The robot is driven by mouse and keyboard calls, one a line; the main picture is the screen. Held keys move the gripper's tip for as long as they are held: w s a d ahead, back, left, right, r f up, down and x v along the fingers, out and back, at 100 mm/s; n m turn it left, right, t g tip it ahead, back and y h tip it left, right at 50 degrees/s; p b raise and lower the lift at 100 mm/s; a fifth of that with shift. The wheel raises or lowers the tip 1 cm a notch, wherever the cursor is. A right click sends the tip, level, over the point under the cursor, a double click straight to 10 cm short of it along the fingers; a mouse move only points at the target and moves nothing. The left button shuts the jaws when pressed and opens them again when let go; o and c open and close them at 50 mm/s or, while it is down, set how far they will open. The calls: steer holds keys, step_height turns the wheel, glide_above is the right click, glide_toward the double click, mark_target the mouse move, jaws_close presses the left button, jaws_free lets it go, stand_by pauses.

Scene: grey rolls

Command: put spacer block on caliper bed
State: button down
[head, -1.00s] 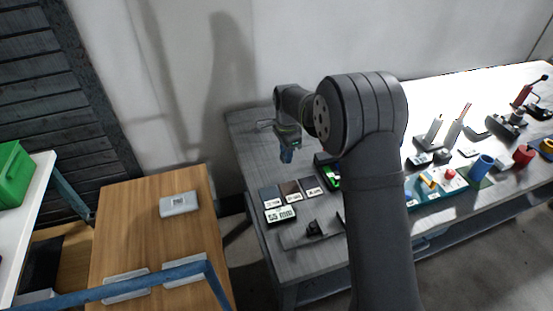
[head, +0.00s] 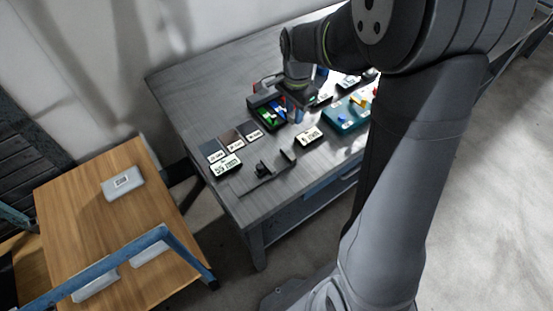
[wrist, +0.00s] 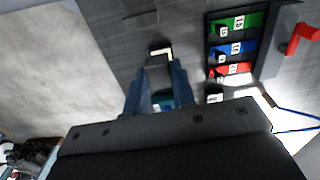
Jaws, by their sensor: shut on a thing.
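My gripper (wrist: 158,80) has blue fingers shut on a small grey block, the spacer block (wrist: 157,62), in the wrist view. In the head view my gripper (head: 297,112) points down at the right side of a dark tray, and the held block is too small to make out. The caliper bed (head: 264,172) is a dark, low piece with upright jaws near the table's front left edge. Nothing shows on it. It lies left of and nearer than my gripper, and I do not make it out in the wrist view.
The dark tray (head: 262,119) holds green, blue and red blocks. A teal tray (head: 345,117) stands right.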

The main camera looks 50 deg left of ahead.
steer(key=d, duration=1.1)
glide_above(278, 163)
step_height(278, 163, down, 8)
steer(key=shift+r, duration=0.2)
steer(key=shift+f, duration=1.95)
steer(key=shift+f, duration=0.1)
steer(key=c, duration=1.2)
jaws_free()
step_height(278, 163, up, 12)
